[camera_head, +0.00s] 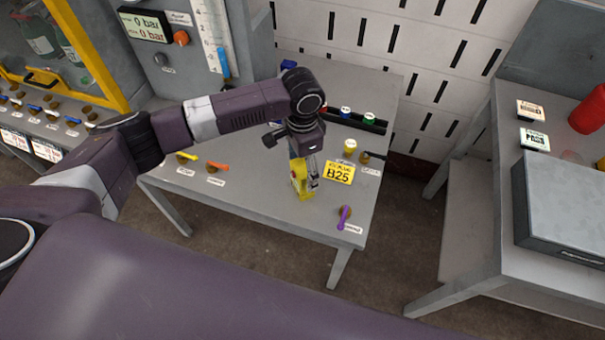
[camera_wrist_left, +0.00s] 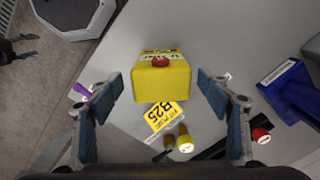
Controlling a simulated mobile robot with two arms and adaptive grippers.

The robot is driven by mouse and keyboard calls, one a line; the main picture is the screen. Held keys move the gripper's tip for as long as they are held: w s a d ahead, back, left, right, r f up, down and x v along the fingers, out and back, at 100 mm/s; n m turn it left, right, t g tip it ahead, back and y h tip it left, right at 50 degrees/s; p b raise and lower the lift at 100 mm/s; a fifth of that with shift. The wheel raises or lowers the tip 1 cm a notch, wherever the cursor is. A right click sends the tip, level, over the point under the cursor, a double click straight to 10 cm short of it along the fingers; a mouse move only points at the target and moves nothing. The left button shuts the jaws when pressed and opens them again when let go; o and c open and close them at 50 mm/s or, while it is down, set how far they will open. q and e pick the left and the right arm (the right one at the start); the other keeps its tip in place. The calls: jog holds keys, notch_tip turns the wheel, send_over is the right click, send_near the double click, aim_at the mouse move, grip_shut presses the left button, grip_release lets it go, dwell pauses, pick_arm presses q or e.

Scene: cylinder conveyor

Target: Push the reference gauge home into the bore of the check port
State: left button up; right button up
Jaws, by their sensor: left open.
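A yellow block (camera_head: 299,178) stands on the grey table under my left gripper (camera_head: 310,178). In the left wrist view the yellow block (camera_wrist_left: 162,84) has a white label and a small round red piece (camera_wrist_left: 160,61) on it. I cannot tell whether this red piece is the reference gauge or whether it sits in a bore. My left gripper (camera_wrist_left: 160,95) is open, with one finger on each side of the block in this view and visible gaps between. A yellow B25 sign (camera_head: 338,173) lies beside the block. My right gripper is not in view.
A black rack (camera_head: 361,126) with coloured plugs stands at the table's back. A yellow-topped cylinder (camera_head: 350,145) and a purple-handled item (camera_head: 344,216) are to the right. A blue block (camera_wrist_left: 290,90) is right in the wrist view. The table's front (camera_head: 270,222) is clear.

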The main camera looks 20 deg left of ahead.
pick_arm(q)
notch_tip(320, 180, down, 2)
jog(key=shift+w+f, duration=0.1)
jog(key=shift+f, duration=0.35)
jog(key=shift+c, duration=0.7)
jog(key=shift+r, duration=0.1)
jog(key=c, duration=1.4)
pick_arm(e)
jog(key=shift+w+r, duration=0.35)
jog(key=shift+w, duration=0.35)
pick_arm(q)
jog(key=shift+w+r, duration=0.1)
